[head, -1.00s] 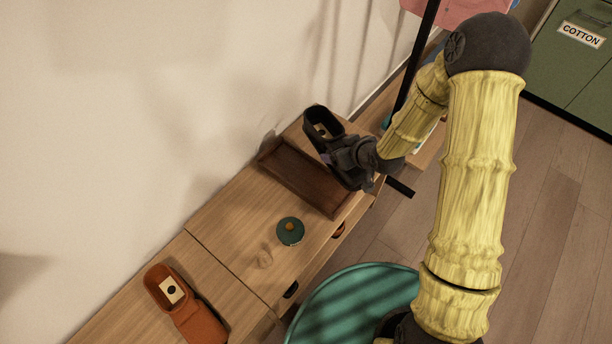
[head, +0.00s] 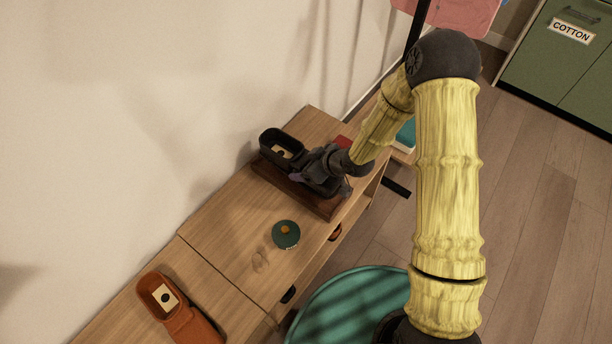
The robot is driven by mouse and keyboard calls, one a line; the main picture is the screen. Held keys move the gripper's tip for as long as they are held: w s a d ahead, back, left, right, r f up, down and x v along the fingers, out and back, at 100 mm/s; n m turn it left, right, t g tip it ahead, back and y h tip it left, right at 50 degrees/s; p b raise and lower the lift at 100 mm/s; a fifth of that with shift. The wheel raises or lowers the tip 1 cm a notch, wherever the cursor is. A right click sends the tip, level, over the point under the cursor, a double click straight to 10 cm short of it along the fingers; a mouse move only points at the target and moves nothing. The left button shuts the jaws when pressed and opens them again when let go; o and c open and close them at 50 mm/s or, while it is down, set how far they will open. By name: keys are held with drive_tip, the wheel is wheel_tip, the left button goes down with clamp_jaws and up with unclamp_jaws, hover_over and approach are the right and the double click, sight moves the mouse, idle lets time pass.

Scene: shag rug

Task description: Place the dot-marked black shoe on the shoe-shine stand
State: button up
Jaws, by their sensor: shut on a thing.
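The black shoe (head: 275,137) shows a pale label with a dark dot inside its opening. My gripper (head: 318,170) is shut on it, around its middle or front part; the fingertips are hard to make out against the dark shoe. The shoe-shine stand (head: 322,204) is a dark brown wooden piece on the cabinet top. The shoe is over the stand and covers most of it. I cannot tell whether the shoe touches the stand or hangs just above it.
A round green tin (head: 286,234) sits on the wooden cabinet (head: 225,225) in front of the stand. An orange-brown shoe (head: 182,318), also with a dotted label, lies at the lower left. A wall runs behind. A red item (head: 343,142) is beyond my gripper.

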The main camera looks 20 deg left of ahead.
drive_tip(key=shift+f, duration=0.5)
drive_tip(key=shift+f+b, duration=0.55)
drive_tip(key=shift+f, duration=1.35)
drive_tip(key=shift+f, duration=0.15)
drive_tip(key=o, duration=1.2)
drive_tip(key=shift+c, duration=0.2)
